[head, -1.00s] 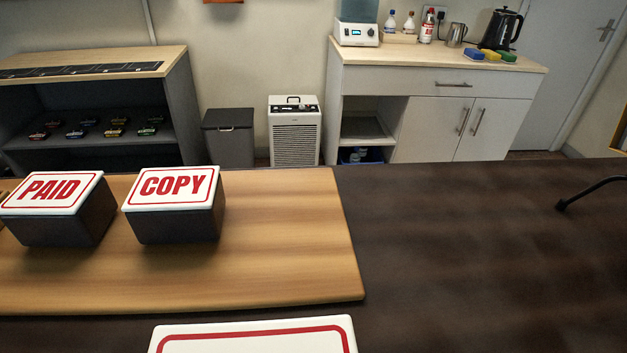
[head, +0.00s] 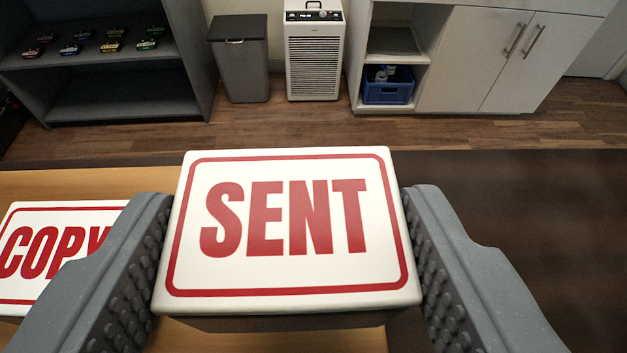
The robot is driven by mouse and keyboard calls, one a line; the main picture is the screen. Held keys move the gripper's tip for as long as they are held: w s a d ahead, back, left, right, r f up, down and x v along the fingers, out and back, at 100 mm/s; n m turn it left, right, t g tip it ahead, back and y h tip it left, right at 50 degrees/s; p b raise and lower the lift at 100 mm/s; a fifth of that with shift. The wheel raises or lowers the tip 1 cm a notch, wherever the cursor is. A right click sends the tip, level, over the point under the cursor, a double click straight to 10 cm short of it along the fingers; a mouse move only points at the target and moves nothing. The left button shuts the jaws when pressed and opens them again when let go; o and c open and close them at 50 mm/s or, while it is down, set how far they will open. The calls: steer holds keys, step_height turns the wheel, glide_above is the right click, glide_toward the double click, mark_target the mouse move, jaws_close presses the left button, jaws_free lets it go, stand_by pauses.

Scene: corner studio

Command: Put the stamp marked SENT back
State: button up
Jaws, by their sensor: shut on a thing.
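The stamp marked SENT (head: 285,275) has a white top with a red border and red letters. It fills the middle of the head view, between the two grey studded fingers of my gripper (head: 288,245). My gripper is shut on it from the left and right sides. The stamp's underside is hidden, so I cannot tell whether it touches anything below. The COPY stamp (head: 50,283) is at the left, partly hidden behind my left finger. The light wooden board (head: 60,183) shows behind and below the SENT stamp.
The dark table top (head: 530,215) is clear at the right. Beyond it on the floor stand a grey bin (head: 240,65), a white heater-like unit (head: 314,60) and a white cabinet (head: 470,60). A dark shelf (head: 120,95) with small toy cars is at the back left.

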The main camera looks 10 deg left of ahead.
mark_target(294, 328)
steer(key=shift+w, duration=0.35)
steer(key=shift+f, duration=1.7)
steer(key=o, duration=1)
steer(key=shift+f, duration=0.1)
steer(key=shift+s, duration=0.2)
steer(key=v, duration=1.2)
steer(key=shift+b, duration=0.4)
